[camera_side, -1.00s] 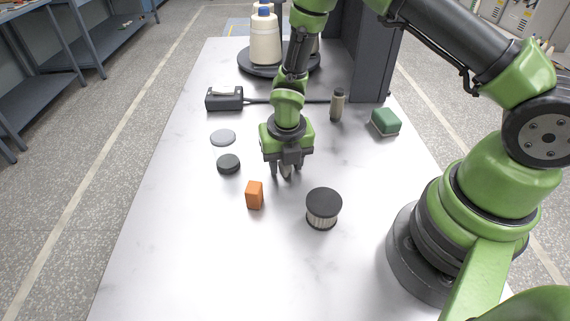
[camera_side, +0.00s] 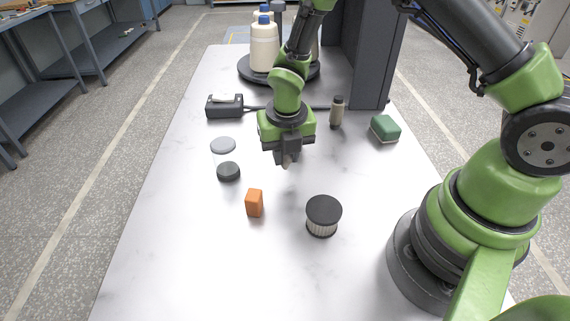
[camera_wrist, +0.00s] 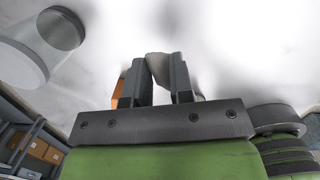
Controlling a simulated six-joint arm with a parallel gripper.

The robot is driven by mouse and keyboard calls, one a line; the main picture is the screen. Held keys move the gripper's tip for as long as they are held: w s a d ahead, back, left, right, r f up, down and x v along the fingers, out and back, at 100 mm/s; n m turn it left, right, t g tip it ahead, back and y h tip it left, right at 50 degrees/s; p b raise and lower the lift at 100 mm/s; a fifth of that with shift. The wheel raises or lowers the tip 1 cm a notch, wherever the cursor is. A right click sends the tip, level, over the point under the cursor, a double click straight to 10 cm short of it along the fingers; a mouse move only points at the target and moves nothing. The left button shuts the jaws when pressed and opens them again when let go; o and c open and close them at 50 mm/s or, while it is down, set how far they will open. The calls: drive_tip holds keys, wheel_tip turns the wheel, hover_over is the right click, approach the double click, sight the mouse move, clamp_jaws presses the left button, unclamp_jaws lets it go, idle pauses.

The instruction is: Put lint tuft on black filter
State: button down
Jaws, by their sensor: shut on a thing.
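My gripper (camera_side: 287,158) points down over the middle of the white table, and its fingers (camera_wrist: 160,82) also show in the wrist view. They are shut on a small pale grey lint tuft (camera_wrist: 157,66), which sticks out between the fingertips; in the side view it is barely distinguishable from the table. The black filter (camera_side: 323,214) stands upright on the table, in front and to the right of my gripper. It has a flat black top and pale pleated sides. My gripper is apart from it.
An orange block (camera_side: 254,203) stands in front and left of my gripper. A green-topped block (camera_side: 385,129), a small bottle (camera_side: 337,112) and a dark device (camera_side: 225,106) stand farther back. The front table is clear.

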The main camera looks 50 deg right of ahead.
wheel_tip(320, 180, up, 5)
drive_tip(key=shift+f, duration=0.1)
drive_tip(key=shift+s+a+r, duration=0.1)
drive_tip(key=shift+r, duration=0.25)
drive_tip(key=shift+s+a+r+m, duration=0.15)
drive_tip(key=shift+s+r+m, duration=0.1)
drive_tip(key=shift+m, duration=0.25)
drive_tip(key=s+a+r+m+g, duration=0.1)
drive_tip(key=s+a+r+m, duration=0.2)
drive_tip(key=s+m, duration=0.45)
drive_tip(key=r+m+g, duration=0.1)
drive_tip(key=r+m, duration=0.1)
drive_tip(key=m, duration=0.9)
hover_over(326, 208)
drive_tip(key=shift+w+a+f, duration=0.1)
drive_tip(key=shift+f, duration=2.45)
drive_tip(key=shift+w+a+f, duration=0.1)
drive_tip(key=shift+f, duration=2.4)
